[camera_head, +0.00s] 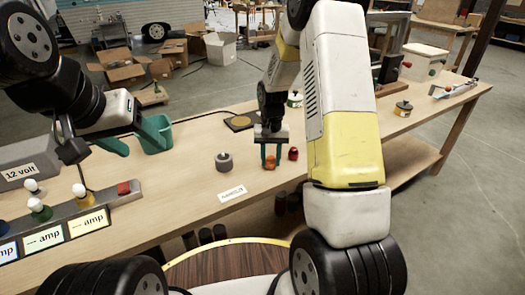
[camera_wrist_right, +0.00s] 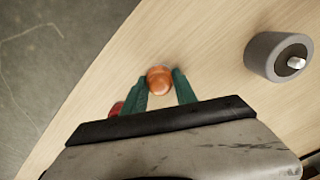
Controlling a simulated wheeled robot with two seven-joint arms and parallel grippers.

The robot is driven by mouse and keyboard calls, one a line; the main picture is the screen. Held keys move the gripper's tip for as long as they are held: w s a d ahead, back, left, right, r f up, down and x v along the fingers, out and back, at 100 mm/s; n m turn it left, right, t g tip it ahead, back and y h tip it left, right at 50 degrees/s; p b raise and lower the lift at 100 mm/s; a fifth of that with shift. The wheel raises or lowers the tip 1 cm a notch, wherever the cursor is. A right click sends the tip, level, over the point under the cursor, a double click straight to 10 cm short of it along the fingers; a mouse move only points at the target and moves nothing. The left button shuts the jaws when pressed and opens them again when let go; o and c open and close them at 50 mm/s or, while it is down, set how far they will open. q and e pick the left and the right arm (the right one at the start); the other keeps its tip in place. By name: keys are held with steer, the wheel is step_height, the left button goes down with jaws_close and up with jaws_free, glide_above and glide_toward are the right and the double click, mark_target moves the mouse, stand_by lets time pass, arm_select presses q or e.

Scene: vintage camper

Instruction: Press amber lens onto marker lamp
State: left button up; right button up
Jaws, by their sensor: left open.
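The amber lens (camera_head: 270,163) is a small orange dome low over the bench top. In the right wrist view the lens (camera_wrist_right: 160,80) is between the two green fingertips of my right gripper (camera_wrist_right: 160,84). The fingers appear close against its sides; whether they grip it is unclear. In the head view my right gripper (camera_head: 270,157) points straight down at the lens. A grey round base with a pale top, seemingly the marker lamp (camera_head: 224,161), stands to its left; it also shows in the wrist view (camera_wrist_right: 272,57). My left gripper (camera_head: 137,142) is open and empty.
A red lens (camera_head: 293,153) is just right of the amber one. A teal cup (camera_head: 153,138) stands beyond my left gripper. A white label (camera_head: 233,192) lies by the front edge. Several bulbs and amp cards line the left. Bench between lamp and lens is clear.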

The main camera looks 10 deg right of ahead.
mark_target(270, 159)
jaws_close()
steer(key=shift+r, duration=0.5)
steer(key=r, duration=0.2)
steer(key=shift+s+a+r, duration=0.15)
steer(key=shift+s+r, duration=0.2)
steer(key=s+a, duration=0.3)
steer(key=s, duration=0.4)
steer(key=s+a+r, duration=0.1)
steer(key=s+a, duration=0.2)
steer(key=s, duration=0.4)
steer(key=shift+r, duration=0.15)
